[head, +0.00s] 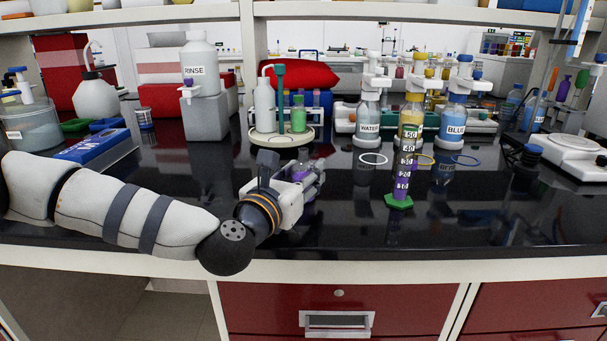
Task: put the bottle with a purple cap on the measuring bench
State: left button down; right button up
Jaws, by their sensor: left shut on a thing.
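My left gripper (314,181) reaches in from the left, low over the black bench top (345,225). It is shut on a small bottle with a purple cap (302,163). Most of the bottle is hidden behind the fingers, so I cannot tell whether its base touches the bench. My right gripper is not in view. I cannot tell which surface is the measuring bench.
A graduated cylinder with a green foot (399,201) stands right of my gripper. Behind it are the WATER bottle (369,128) and BLUE bottle (455,125). A round tray (268,141) holds bottles behind my gripper. A balance (572,158) is at far right.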

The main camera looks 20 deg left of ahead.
pick_arm(q)
jog(key=shift+r, duration=0.15)
jog(key=shift+f, duration=0.3)
jog(key=c, duration=1.1)
grip_release()
jog(key=shift+r, duration=0.1)
jog(key=shift+o, duration=0.2)
jog(key=shift+r, duration=0.1)
